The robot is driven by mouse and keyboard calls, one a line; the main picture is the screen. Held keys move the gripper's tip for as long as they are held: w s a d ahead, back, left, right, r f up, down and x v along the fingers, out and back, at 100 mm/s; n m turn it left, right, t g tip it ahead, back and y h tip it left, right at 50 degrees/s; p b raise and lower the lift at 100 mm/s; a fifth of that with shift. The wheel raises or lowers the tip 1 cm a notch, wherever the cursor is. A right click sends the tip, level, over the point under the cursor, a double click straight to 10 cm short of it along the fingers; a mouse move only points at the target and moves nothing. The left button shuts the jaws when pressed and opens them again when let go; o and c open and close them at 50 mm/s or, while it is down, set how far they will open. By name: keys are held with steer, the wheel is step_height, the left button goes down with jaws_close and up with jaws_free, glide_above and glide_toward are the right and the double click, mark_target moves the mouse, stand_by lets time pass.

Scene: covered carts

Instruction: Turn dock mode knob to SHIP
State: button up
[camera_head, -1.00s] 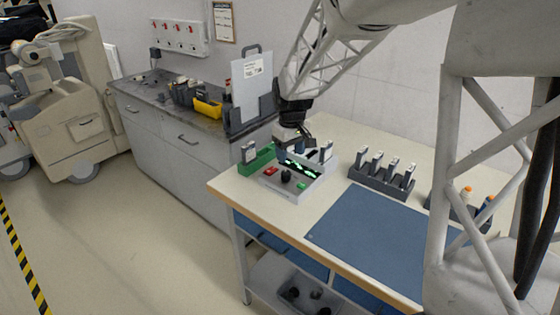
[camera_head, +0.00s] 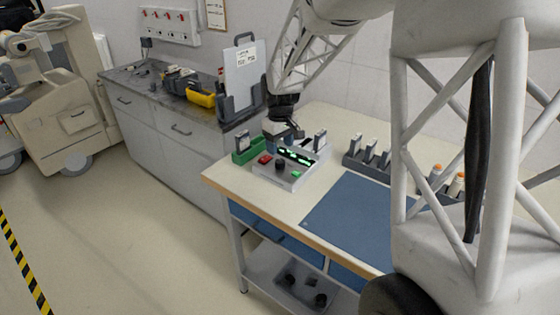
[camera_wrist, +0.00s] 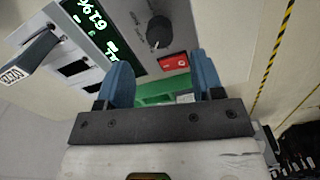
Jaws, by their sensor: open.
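The dock (camera_head: 292,170) is a light grey box on the left end of the workbench. Its black round knob (camera_head: 280,164) sits on the front panel between a red switch and a green button. In the wrist view the knob (camera_wrist: 159,32) is above and slightly left of the red rocker switch (camera_wrist: 173,64). The mode lettering is too small to read. My gripper (camera_wrist: 160,85) is open, with two blue fingers apart and nothing between them. It is over the dock's edge and a green holder (camera_wrist: 165,92), with the knob beyond the fingertips.
The green holder (camera_head: 247,150) stands left of the dock. A dark rack (camera_head: 366,155) of several upright devices stands right of it. A blue mat (camera_head: 345,215) covers the bench front. A grey counter (camera_head: 150,85) with a yellow item (camera_head: 201,96) stands behind left.

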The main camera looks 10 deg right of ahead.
mark_target(280, 161)
steer(key=shift+f, duration=3.25)
steer(key=shift+c, duration=0.4)
steer(key=c, duration=0.8)
steer(key=shift+c, duration=0.2)
